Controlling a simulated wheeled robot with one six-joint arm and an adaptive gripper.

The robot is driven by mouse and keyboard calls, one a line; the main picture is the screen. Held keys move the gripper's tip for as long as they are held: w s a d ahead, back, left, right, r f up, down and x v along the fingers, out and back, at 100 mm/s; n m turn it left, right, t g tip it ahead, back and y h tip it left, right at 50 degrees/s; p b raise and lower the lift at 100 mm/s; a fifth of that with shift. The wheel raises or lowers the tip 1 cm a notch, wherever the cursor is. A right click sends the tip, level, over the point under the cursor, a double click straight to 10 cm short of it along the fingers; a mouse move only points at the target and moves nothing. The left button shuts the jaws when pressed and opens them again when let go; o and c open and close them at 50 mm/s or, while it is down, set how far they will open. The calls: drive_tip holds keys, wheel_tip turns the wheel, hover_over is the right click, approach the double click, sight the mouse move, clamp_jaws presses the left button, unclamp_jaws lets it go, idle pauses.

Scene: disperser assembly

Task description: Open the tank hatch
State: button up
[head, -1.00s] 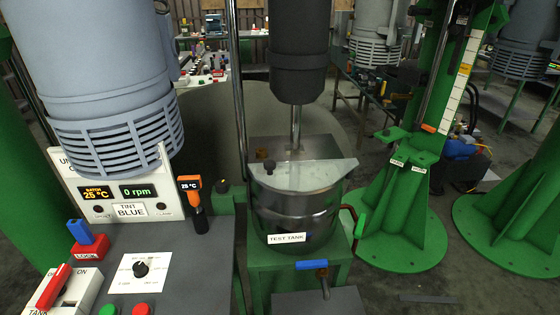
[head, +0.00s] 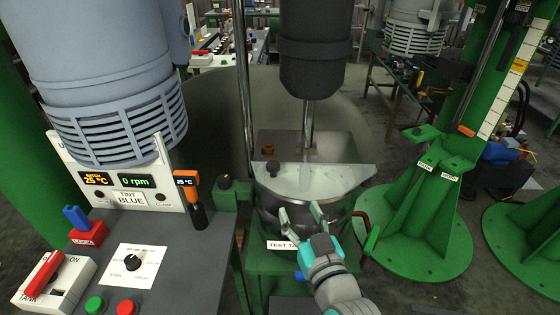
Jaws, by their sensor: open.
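The test tank (head: 270,216) is a shiny metal vessel with a white label, standing on a green stand. Its hatch (head: 325,178) is a pale, half-round, see-through lid lying flat over the front of the tank top, so it is closed. My gripper (head: 299,212) is open and empty, in front of the tank, below the hatch's front edge and to the right of the knob. It hides part of the tank wall and label.
A dark mixer head with a metal shaft (head: 308,125) comes down behind the hatch. A grey control panel (head: 185,262) with buttons and a dial stands at the left. A thin upright pole (head: 245,110) rises left of the tank. A green column base (head: 425,225) stands at the right.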

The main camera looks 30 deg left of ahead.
sight(275, 168)
drive_tip(key=shift+n+g+y, duration=0.4)
drive_tip(key=shift+n+y, duration=0.1)
drive_tip(key=a+r, duration=0.3)
drive_tip(key=shift+w+a+r, duration=0.1)
drive_tip(key=shift+w, duration=0.3)
drive_tip(key=x, duration=1)
drive_tip(key=shift+w+a, duration=0.25)
drive_tip(key=shift+a, duration=0.05)
clamp_jaws()
